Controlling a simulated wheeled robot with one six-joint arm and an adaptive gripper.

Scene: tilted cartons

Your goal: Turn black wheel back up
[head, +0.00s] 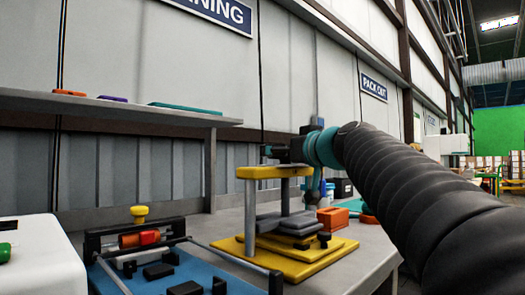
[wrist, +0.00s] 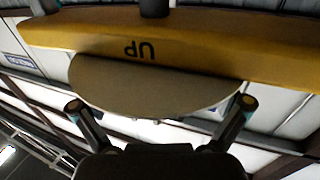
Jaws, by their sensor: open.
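A yellow crossbar (head: 272,172) sits on grey posts above a yellow base (head: 285,262). In the wrist view the crossbar (wrist: 230,50) carries upside-down "UP" lettering, with a dark round stub (wrist: 154,8) at the top edge. A pale half-round face (wrist: 155,88) lies in front of the bar; I cannot tell whether it belongs to the wheel. No black wheel is clearly made out. My gripper (wrist: 160,104) is open, its fingers either side of the lower part of that face. In the head view my gripper (head: 272,151) is just above the crossbar, partly unclear.
Grey plates (head: 288,225) lie stacked beneath the crossbar. A blue fixture (head: 165,275) with a yellow knob (head: 139,212) stands to the left. An orange box (head: 333,217) sits behind at right. A grey shelf (head: 110,108) overhangs at the left.

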